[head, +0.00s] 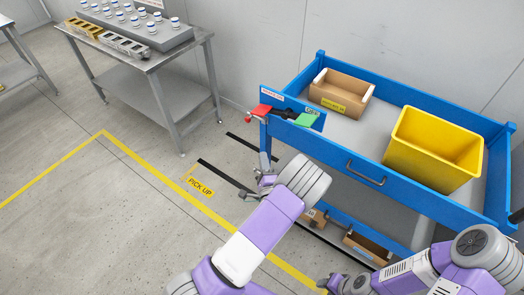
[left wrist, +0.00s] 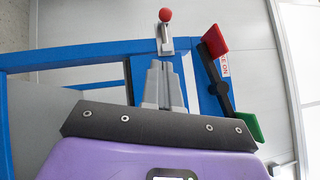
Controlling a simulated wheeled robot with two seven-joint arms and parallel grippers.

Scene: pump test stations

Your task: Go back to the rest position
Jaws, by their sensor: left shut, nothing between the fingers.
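My left gripper (head: 264,178) is in front of the near left corner of the blue cart (head: 345,165), below its red-knobbed lever (head: 250,117). In the left wrist view its two grey fingers (left wrist: 165,62) are together and empty. The red knob (left wrist: 165,15) shows just beyond the fingertips; I cannot tell whether they touch the lever. My right arm lies along the bottom right of the head view. Its end (head: 338,285) is low at the bottom edge, and its fingers cannot be made out.
The cart's panel has a black bar with a red end and a green end (head: 305,120). A yellow bin (head: 435,150) and a cardboard box (head: 341,92) stand on the cart's top. Boxes sit on its lower shelf. A steel table (head: 140,60) stands back left. The floor between is clear.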

